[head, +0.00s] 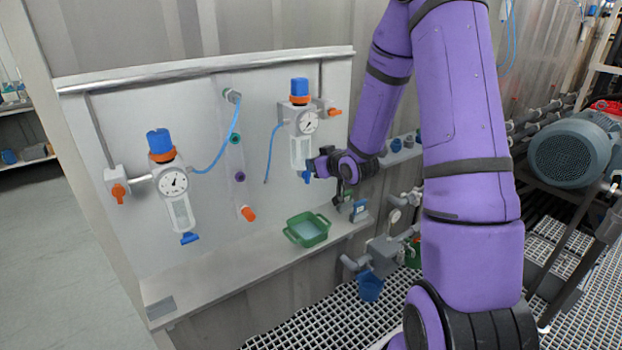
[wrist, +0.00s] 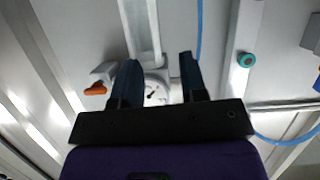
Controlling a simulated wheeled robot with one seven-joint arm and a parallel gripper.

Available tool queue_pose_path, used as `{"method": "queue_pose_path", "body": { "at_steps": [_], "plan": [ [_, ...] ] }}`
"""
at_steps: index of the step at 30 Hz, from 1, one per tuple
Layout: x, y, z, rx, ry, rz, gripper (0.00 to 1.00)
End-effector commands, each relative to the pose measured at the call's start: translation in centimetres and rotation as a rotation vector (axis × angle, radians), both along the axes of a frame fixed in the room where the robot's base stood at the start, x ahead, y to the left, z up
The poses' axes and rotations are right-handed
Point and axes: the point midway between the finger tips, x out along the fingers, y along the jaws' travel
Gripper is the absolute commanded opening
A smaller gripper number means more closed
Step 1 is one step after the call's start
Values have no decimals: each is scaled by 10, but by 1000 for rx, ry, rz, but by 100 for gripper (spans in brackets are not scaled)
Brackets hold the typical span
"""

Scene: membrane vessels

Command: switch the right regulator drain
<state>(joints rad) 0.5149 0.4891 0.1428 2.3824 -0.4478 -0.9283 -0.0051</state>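The right regulator (head: 302,122) hangs on the white panel, with a blue knob on top, a round gauge and a clear bowl (head: 300,150). Its blue drain (head: 306,177) shows at the bowl's lower end. My gripper (head: 313,165) is close to the drain from the right; contact cannot be told. In the wrist view my gripper (wrist: 156,62) has its two dark fingers apart, with nothing seen held between them. The regulator's bowl (wrist: 142,28) and gauge (wrist: 155,92) show between and beyond the fingers. I cannot make out the drain in the wrist view.
The left regulator (head: 173,183) has its own blue drain. A green tub (head: 307,229) stands on the ledge below. An orange valve handle (head: 334,112) is right of the right regulator. Blue hoses hang between the regulators. The ledge left of the tub is largely clear.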

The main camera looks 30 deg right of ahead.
Motion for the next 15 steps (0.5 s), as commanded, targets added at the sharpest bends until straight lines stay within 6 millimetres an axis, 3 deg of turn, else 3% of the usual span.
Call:
{"method": "queue_pose_path", "body": {
  "at_steps": [1, 9, 15],
  "plan": [
    [1, -5, -16, 24, -21, 0, 39],
    [-5, -25, -73, 151, -205, -3, 39],
    [-16, -34, -99, 224, -315, -22, 39]
  ]
}}
